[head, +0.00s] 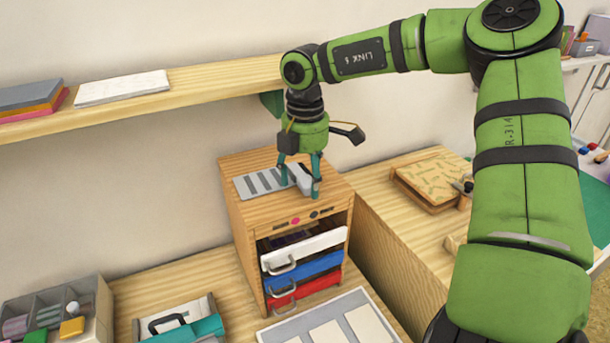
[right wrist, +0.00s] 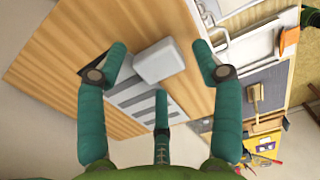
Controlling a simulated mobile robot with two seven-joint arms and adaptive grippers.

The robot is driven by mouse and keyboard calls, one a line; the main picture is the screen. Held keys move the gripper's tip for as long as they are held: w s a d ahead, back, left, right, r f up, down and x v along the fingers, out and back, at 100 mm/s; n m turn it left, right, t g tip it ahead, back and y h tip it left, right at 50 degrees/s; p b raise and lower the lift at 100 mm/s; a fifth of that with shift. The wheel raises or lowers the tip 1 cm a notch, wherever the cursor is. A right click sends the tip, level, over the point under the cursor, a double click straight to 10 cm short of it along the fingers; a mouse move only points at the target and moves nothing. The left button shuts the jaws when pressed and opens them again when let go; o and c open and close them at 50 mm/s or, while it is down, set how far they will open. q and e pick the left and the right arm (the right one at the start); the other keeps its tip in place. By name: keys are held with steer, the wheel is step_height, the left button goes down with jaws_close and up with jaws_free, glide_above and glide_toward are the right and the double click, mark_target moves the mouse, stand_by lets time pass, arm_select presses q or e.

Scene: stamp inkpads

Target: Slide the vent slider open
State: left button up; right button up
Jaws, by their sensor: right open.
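The vent (head: 262,181) is a grey slotted plate on top of the wooden drawer cabinet (head: 242,222). Several dark slots show in its left part. The vent slider (right wrist: 158,62) is a pale grey block at one end of the plate; in the head view it is partly hidden behind the fingers. My right gripper (head: 302,178) points down over the slider end of the vent. In the right wrist view its teal fingers (right wrist: 160,75) are spread, open, with the slider between them. I cannot tell whether any finger touches it. My left gripper is not in view.
The cabinet has white, blue and red drawers (head: 305,289) with grey handles. A wooden shelf (head: 200,84) runs along the wall behind. A compartment tray (head: 92,300) and a teal case (head: 190,328) sit at the lower left. A patterned board (head: 432,178) lies right.

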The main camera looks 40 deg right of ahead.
step_height(320, 180, up, 12)
stand_by(0.4)
steer(key=shift+w+a, duration=0.1)
stand_by(0.4)
